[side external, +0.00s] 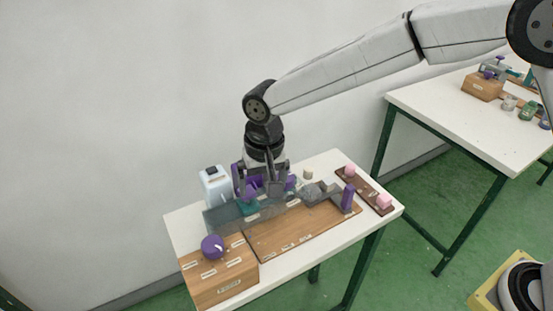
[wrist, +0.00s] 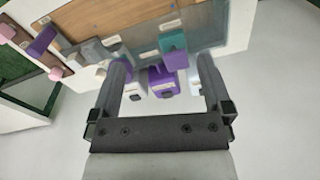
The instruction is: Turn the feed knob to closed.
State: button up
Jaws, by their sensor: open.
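A round purple knob (side external: 212,247) with a white mark sits on top of a wooden box (side external: 222,284) at the near left of the table. Small white labels lie around it, too small to read. I take it for the feed knob; it is not clearly visible in the wrist view. My gripper (side external: 263,192) is over the back of the table, behind and right of the knob and apart from it. In the wrist view my gripper (wrist: 165,66) has its fingers spread, with a purple block (wrist: 163,84) and a teal block (wrist: 173,48) showing between them.
A wooden board (side external: 295,236) lies right of the box, with a grey rail and an upright purple piece (side external: 347,198) on it. A white container (side external: 214,187) stands at the back left. A brown strip (side external: 370,189) with pink pieces is at right.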

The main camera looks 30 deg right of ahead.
send_over(212, 243)
jog(key=shift+a+f+m+g, duration=0.1)
jog(key=shift+f+m+g, duration=0.2)
jog(key=shift+f+m, duration=0.1)
jog(key=shift+f, duration=3.85)
jog(key=c, duration=1.3)
